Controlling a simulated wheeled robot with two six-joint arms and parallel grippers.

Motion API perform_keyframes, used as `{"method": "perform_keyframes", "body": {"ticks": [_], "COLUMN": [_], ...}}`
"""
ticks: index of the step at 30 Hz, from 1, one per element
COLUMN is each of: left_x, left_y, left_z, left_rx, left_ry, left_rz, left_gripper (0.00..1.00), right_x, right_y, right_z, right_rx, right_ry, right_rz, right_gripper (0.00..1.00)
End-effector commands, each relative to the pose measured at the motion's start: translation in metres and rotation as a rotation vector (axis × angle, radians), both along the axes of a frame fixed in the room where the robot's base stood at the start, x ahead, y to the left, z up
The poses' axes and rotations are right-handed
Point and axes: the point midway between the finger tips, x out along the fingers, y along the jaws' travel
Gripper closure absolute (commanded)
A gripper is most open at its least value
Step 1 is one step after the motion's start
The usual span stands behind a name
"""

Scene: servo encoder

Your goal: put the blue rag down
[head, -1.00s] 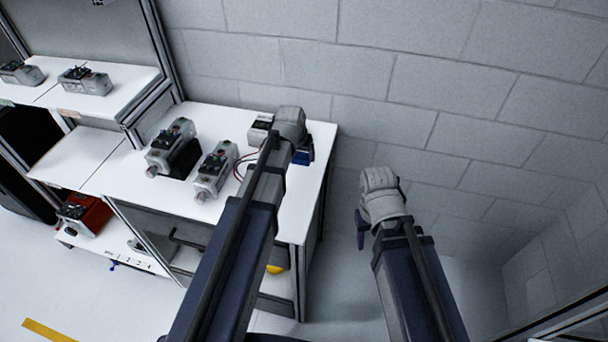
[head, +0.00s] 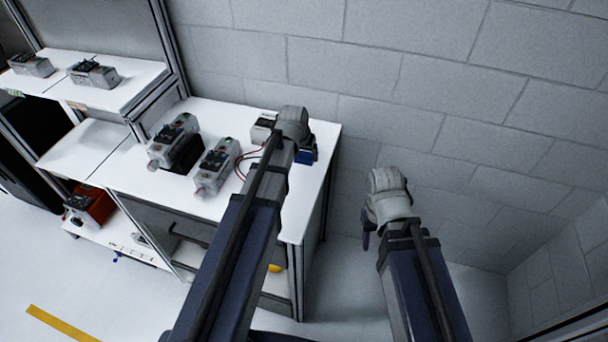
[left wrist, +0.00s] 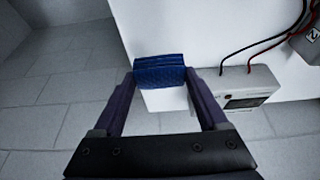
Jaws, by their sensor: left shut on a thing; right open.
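The blue rag (left wrist: 159,70) is a folded, textured cloth between the two fingertips of my left gripper (left wrist: 160,78) in the left wrist view. That gripper is shut on it. In the head view a bit of the blue rag (head: 306,156) shows beside my left gripper (head: 300,150), over the right end of the white bench (head: 318,142); my wrist hides the rest. I cannot tell whether the rag touches the bench top. My right gripper (head: 367,232) is open, off to the right of the bench in front of the wall.
A meter box (head: 262,128) with red and black wires (left wrist: 262,44) is next to my left gripper. Two servo motors (head: 215,168) (head: 175,142) stand further left on the bench. A block wall (head: 450,90) is behind. An orange unit (head: 95,203) sits on a lower shelf.

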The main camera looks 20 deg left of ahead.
Motion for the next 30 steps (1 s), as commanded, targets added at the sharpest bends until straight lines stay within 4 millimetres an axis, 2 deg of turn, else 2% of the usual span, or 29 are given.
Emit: {"method": "perform_keyframes", "body": {"ticks": [1, 5, 14, 23, 30], "left_x": [0.000, 0.000, 0.000, 0.000, 0.000], "left_y": [0.000, 0.000, 0.000, 0.000, 0.000], "left_z": [-0.017, -0.033, -0.039, -0.072, -0.071], "left_rx": [0.000, 0.000, 0.000, 0.000, 0.000], "left_ry": [0.000, 0.000, 0.000, 0.000, 0.000], "left_rz": [0.000, 0.000, 0.000, 0.000, 0.000], "left_gripper": [0.85, 0.85, 0.85, 0.85, 0.85], "right_x": [0.000, 0.000, 0.000, 0.000, 0.000], "right_y": [0.000, 0.000, 0.000, 0.000, 0.000], "right_z": [-0.018, -0.033, -0.039, -0.072, -0.071], "right_rx": [0.000, 0.000, 0.000, 0.000, 0.000], "right_ry": [0.000, 0.000, 0.000, 0.000, 0.000], "right_rz": [0.000, -0.001, -0.001, -0.001, -0.001], "right_gripper": [0.50, 0.50, 0.50, 0.50, 0.50]}}
